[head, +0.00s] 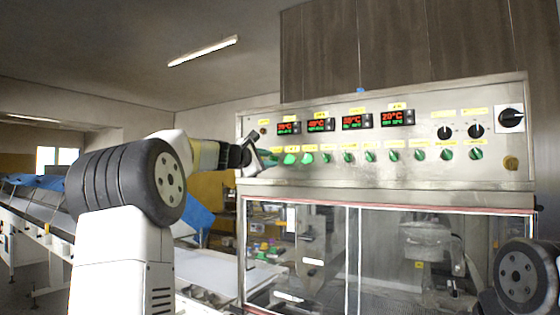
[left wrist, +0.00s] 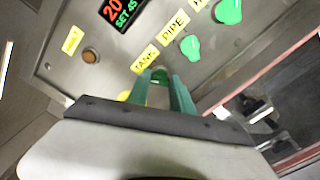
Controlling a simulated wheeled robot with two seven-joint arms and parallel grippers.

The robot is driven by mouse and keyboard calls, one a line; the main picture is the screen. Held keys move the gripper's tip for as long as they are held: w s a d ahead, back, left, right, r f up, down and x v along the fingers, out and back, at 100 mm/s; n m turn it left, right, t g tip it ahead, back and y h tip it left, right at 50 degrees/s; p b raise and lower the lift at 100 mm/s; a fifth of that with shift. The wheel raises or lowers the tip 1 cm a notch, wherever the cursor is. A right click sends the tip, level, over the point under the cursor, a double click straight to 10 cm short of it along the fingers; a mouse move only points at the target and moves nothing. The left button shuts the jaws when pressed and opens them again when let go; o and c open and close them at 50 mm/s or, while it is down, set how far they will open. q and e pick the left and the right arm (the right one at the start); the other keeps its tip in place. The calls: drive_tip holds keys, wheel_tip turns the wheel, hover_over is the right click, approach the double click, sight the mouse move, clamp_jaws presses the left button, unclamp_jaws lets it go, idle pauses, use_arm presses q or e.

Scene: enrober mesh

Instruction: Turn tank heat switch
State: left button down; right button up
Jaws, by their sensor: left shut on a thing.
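The tank heat switch (left wrist: 159,76) is a green knob under a yellow TANK label (left wrist: 146,58), at the left end of the lower row on the steel control panel (head: 380,170). In the left wrist view, my left gripper (left wrist: 161,84) has its two green fingers on either side of this knob, shut on it. The fingers and palm hide much of the knob, so its angle cannot be told. In the head view the left gripper (head: 268,158) reaches the panel's left end and covers the switch there. My right gripper is not in view.
The PIPE knob (left wrist: 190,47) sits close beside the held one, with several more green knobs (head: 370,156) to the right. Red-and-green temperature displays (head: 289,128) are above. A glass-fronted enclosure (head: 375,255) lies below the panel. A conveyor (head: 35,205) stands at left.

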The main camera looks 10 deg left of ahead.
use_arm(q)
drive_tip(key=shift+m, duration=0.3)
drive_tip(key=m, duration=1.1)
drive_tip(key=shift+f, duration=0.2)
drive_tip(key=shift+m, duration=0.3)
drive_tip(key=c, duration=1.1)
unclamp_jaws()
drive_tip(key=shift+r, duration=0.1)
